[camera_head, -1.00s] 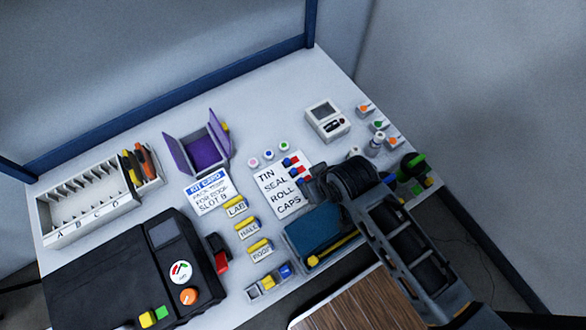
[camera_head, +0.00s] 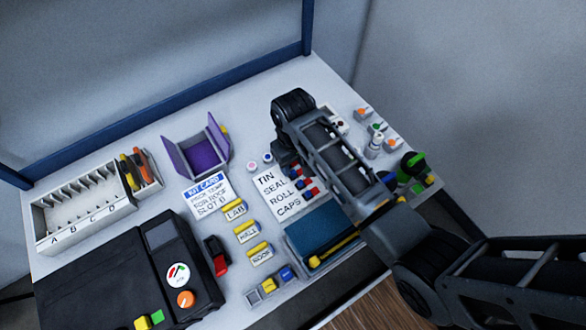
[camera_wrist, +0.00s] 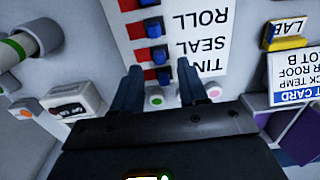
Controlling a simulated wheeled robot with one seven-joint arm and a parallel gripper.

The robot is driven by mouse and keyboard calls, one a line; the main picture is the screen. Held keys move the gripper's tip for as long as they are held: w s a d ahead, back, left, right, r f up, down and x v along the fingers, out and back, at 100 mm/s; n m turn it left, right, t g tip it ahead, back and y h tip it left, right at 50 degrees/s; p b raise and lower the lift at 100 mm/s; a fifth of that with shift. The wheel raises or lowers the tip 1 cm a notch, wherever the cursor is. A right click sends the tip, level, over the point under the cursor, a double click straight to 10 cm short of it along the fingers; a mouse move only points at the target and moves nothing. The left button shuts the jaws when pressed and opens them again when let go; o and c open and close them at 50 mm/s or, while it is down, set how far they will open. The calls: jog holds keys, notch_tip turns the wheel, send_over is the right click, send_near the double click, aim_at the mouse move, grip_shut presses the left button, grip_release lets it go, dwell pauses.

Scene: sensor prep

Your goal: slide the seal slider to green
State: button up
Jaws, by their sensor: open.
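The white card (camera_head: 270,203) reads TIN, SEAL, ROLL, CAPS, with a small slider beside each word. In the wrist view the seal slider (camera_wrist: 158,53) is a blue knob with red showing on its left; no green shows there. The tin slider (camera_wrist: 165,76) below it in the picture looks the same. My gripper (camera_wrist: 160,69) is open and empty. Its fingers point at the tin and seal rows, with the tin slider between the tips in the picture. Whether they touch the card cannot be told. In the head view my wrist hides part of the slider column.
Small round pots with green (camera_wrist: 156,100) and pink (camera_wrist: 214,92) tops stand close to my fingers. A purple holder (camera_head: 203,150), a kit card (camera_head: 206,194) and yellow-topped labelled blocks (camera_head: 246,232) lie left of the card. A teal tray (camera_head: 318,236) sits at the front.

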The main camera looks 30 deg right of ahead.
aim_at(293, 172)
jog(key=shift+f, duration=1.8)
grip_shut()
